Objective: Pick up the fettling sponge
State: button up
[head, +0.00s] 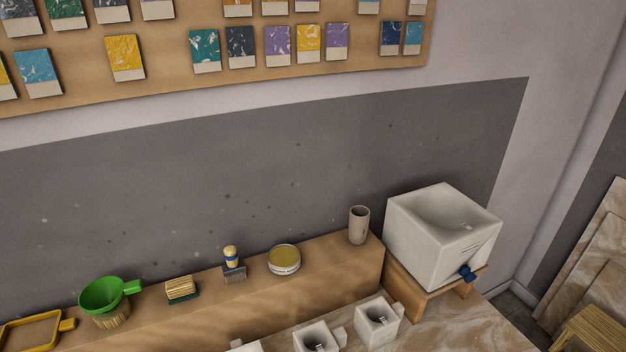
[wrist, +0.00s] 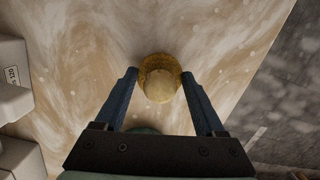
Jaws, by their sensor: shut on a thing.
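The fettling sponge (wrist: 160,61), as I take it, is a round golden-brown piece with a paler rounded part towards me. It sits between the fingertips of my gripper (wrist: 159,76) in the wrist view, above the marbled tabletop. The two dark blue fingers are shut on its left and right sides. I cannot tell whether its underside touches the table. My gripper and this sponge do not show in the head view.
White square vessels (head: 377,322) stand on the marbled table. The wooden ledge holds a green strainer (head: 103,295), a scrubbing brush (head: 181,288), a round tin (head: 284,260) and a cup (head: 359,225). A white tank (head: 430,245) with a blue tap stands right.

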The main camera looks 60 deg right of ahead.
jog(key=c, duration=0.3)
jog(key=shift+c, duration=0.2)
jog(key=shift+r, duration=0.1)
notch_tip(320, 180, up, 10)
jog(key=shift+f, duration=0.1)
